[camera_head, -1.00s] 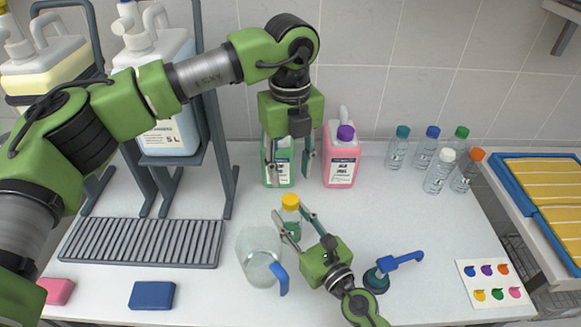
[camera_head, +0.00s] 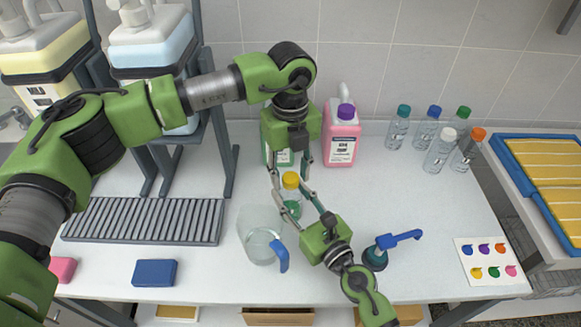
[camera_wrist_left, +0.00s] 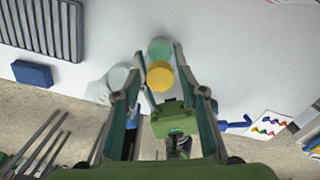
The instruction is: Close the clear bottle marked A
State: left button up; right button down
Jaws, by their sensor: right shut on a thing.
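A small bottle (camera_head: 291,209) with a yellow cap (camera_head: 290,180) stands on the table, its lower part looking green; I cannot read a mark on it. My right gripper (camera_head: 292,206) is shut on the bottle's body from the front right. My left gripper (camera_head: 290,177) points down above it, fingers open on either side of the yellow cap. In the left wrist view the yellow cap (camera_wrist_left: 160,77) lies between the fingers, with small gaps. I cannot tell how firmly the cap sits.
A clear jug (camera_head: 255,238) with a blue handle stands close left of the bottle. Green (camera_head: 279,158) and pink (camera_head: 341,140) jugs stand behind. Several clear capped bottles (camera_head: 437,151) stand at the back right. A teal device with a blue lever (camera_head: 385,249) is right of my right gripper.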

pick_arm(q)
grip_shut()
jog(key=m, duration=1.7)
jog(key=shift+m, duration=0.3)
jog(key=m, duration=0.8)
jog(key=shift+m, duration=0.3)
jog(key=m, duration=0.4)
jog(key=shift+f+m, duration=0.1)
jog(key=shift+m, duration=0.3)
jog(key=shift+o, duration=0.7)
grip_release()
